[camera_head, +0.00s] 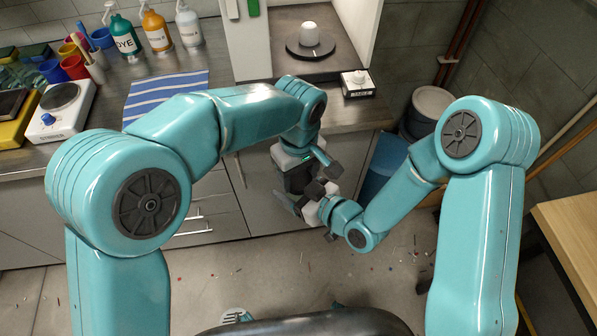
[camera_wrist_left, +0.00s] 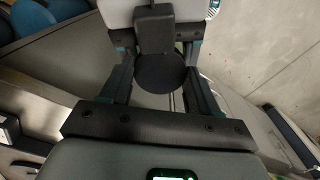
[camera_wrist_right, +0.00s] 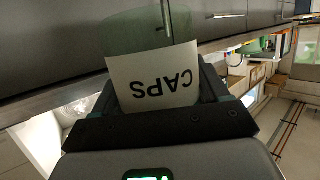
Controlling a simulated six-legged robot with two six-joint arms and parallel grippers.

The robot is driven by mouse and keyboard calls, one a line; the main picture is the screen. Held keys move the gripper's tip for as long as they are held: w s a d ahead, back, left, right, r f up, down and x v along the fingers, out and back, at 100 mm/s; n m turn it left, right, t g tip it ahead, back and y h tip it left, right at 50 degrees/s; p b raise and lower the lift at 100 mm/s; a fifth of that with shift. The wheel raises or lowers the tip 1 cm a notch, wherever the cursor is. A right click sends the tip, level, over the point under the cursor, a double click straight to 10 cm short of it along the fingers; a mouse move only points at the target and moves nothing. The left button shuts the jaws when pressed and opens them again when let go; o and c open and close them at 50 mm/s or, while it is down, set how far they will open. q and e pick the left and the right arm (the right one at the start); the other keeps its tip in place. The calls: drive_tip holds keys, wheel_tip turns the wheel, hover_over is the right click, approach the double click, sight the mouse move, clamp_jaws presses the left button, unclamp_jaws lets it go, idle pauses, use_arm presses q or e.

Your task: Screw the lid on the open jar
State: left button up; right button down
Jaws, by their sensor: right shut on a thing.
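In the right wrist view my right gripper (camera_wrist_right: 157,88) is shut on a translucent greenish jar (camera_wrist_right: 140,30) with a white CAPS label that reads upside down. In the left wrist view a dark round disc (camera_wrist_left: 160,74), looking like the lid seen face-on, lies between the fingers of my left gripper (camera_wrist_left: 158,68). Those fingers stand apart, with a gap beside the disc. The right gripper's pale body shows just beyond. In the head view both grippers meet in front of the bench; the jar is hidden there. I cannot tell how the disc sits on the jar.
The bench (camera_head: 170,66) behind carries a striped cloth (camera_head: 165,94), pump bottles (camera_head: 157,33), a white scale (camera_head: 50,118), cups and a small white device (camera_head: 357,84). A blue bin (camera_head: 378,168) stands near the grippers. A wooden table edge (camera_head: 575,225) is at right.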

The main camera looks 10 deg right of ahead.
use_arm(q)
drive_tip(key=o, duration=0.4)
drive_tip(key=shift+c, duration=0.2)
drive_tip(key=shift+r, duration=2.3)
drive_tip(key=shift+o, duration=1.3)
